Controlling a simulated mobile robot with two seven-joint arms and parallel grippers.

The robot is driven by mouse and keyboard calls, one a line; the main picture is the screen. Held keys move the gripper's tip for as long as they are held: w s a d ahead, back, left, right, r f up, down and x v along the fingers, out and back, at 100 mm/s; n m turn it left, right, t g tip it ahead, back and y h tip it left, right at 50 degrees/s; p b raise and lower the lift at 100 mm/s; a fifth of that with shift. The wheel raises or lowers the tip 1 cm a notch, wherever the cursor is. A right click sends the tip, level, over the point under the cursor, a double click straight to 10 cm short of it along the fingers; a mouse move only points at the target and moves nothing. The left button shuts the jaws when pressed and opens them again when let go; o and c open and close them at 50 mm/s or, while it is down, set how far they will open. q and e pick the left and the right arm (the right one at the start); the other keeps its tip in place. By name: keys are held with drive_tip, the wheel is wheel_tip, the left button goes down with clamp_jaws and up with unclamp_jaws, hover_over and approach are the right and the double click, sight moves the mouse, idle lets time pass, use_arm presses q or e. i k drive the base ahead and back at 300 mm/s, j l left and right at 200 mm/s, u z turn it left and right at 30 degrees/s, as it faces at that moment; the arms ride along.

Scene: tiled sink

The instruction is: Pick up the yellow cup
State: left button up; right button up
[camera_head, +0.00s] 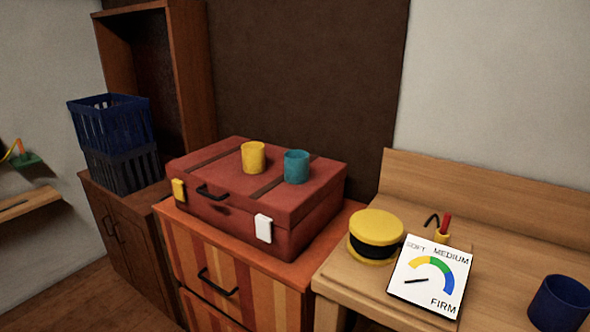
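The yellow cup (253,157) stands upright on top of a closed red suitcase (315,182). A teal cup (296,167) stands just to its right on the same suitcase, with a small gap between them. Neither of my grippers shows in the head view.
The suitcase lies on a striped orange chest of drawers (215,260). At right, a wooden table (500,262) holds a round yellow-and-black container (376,234), a dial sign (428,275) and a dark blue cup (560,303). Stacked crates (112,122) stand on a cabinet at left.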

sight(253, 161)
drive_tip(key=i+j, duration=0.2)
drive_tip(key=j, duration=0.2)
drive_tip(key=i+j, duration=0.2)
drive_tip(key=j, duration=0.2)
drive_tip(key=i+j, duration=0.45)
drive_tip(key=j, duration=0.3)
drive_tip(key=i+j, duration=0.2)
drive_tip(key=j, duration=0.2)
drive_tip(key=u, duration=0.05)
